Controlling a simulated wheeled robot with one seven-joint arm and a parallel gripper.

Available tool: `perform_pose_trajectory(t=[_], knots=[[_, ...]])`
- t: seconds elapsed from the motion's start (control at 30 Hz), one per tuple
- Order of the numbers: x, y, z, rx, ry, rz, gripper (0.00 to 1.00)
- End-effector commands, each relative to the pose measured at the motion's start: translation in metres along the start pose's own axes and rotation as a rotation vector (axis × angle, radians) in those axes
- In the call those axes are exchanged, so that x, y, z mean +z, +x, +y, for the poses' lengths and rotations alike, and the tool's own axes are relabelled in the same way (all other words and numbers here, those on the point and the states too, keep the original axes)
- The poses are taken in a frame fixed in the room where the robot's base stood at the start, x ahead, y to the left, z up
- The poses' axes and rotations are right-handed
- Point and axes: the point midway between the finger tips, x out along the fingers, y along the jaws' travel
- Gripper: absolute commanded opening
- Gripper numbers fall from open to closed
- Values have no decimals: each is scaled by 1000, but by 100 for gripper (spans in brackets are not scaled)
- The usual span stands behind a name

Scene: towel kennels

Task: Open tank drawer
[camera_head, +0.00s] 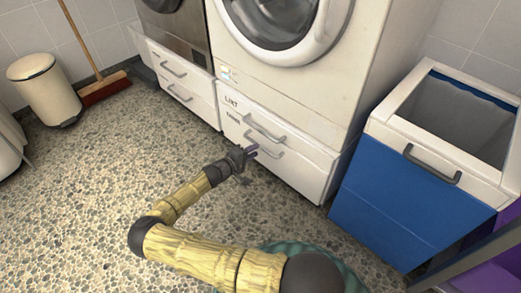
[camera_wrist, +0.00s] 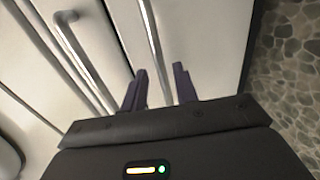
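Under the white front-loading machine (camera_head: 300,85) are two stacked drawers, each with a grey bar handle. The upper label reads LINT; the lower label is too small to read clearly. The lower drawer (camera_head: 300,172) has its handle (camera_head: 268,148) right by my gripper (camera_head: 243,155). In the wrist view, my gripper (camera_wrist: 160,80) is open, its two dark fingers apart, with the lower bar handle (camera_wrist: 152,35) running between them. I cannot tell whether the fingers touch it. The upper handle (camera_wrist: 75,45) lies to the left there.
A blue bin (camera_head: 400,200) with a white rim stands close on the right. Another machine with drawers (camera_head: 175,80) stands to the left. A broom (camera_head: 100,88) and a cream bin (camera_head: 45,90) are at the far left. The pebbled floor (camera_head: 90,180) in front is clear.

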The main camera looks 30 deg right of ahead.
Motion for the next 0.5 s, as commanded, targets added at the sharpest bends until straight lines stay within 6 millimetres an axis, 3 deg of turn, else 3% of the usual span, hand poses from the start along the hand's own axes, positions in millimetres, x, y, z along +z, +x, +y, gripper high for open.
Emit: perform_pose_trajectory(t=[0.2,0.5], knots=[[0,36,-3,0,0,-2,29],[0,48,0,0,-1,1,29]])
